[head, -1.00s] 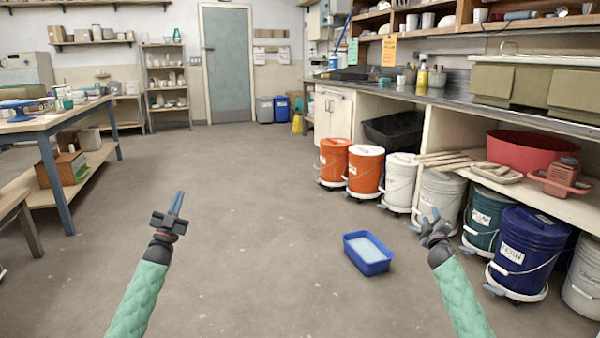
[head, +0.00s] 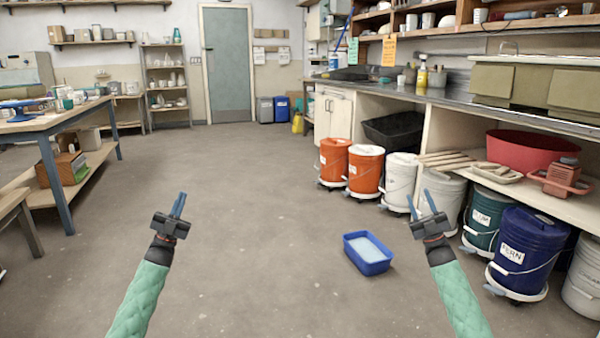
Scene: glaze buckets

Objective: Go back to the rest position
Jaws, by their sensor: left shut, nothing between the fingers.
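My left gripper (head: 179,204) is at the lower left, over bare floor, its blue fingers pointing away from me. It is shut and holds nothing. My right gripper (head: 420,204) is at the lower right, its blue fingers spread apart with nothing seen between them. It shows in front of the row of buckets, above and right of the blue tub (head: 366,268). The blue tub stands on the floor between my two arms and holds something pale.
Orange buckets (head: 334,160), a white bucket (head: 399,178), a green bucket (head: 484,220) and a dark blue bucket (head: 524,250) line the right counter on wheeled bases. A blue-legged table (head: 52,180) stands left. The middle floor is clear.

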